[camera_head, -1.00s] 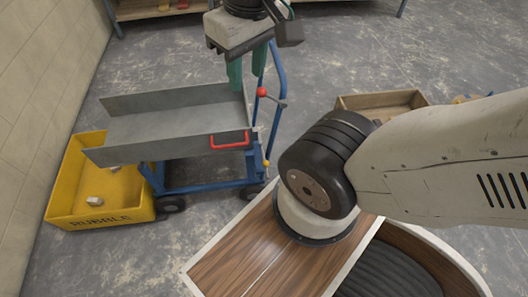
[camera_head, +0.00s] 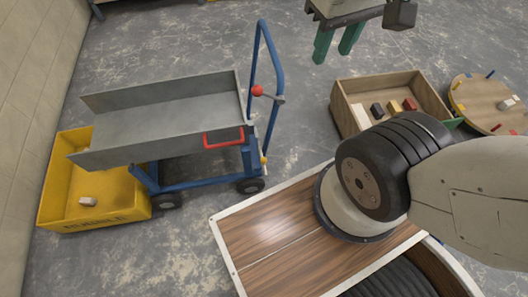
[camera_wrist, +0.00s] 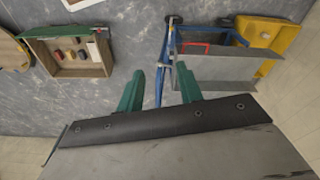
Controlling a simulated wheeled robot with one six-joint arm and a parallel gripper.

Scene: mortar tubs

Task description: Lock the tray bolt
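A grey metal tray (camera_head: 165,115) with a red handle (camera_head: 224,138) lies on a blue wheeled cart (camera_head: 200,180). A red ball knob (camera_head: 257,91) and a small grey piece (camera_head: 279,99) sit on the cart's upright blue frame. A yellow knob (camera_head: 264,160) is lower on the same frame. I cannot tell which of these is the bolt. My gripper (camera_head: 334,50) is open and empty, in the air right of the cart. Its green fingers stand apart in the wrist view (camera_wrist: 158,72), where the tray (camera_wrist: 215,72) shows beyond them.
A yellow rubble bin (camera_head: 95,215) holding a pale lump (camera_head: 87,201) stands at the left, partly under the tray. A wooden box (camera_head: 338,105) with several blocks and a round wooden board (camera_head: 480,105) are at the right. Grey floor lies between cart and box.

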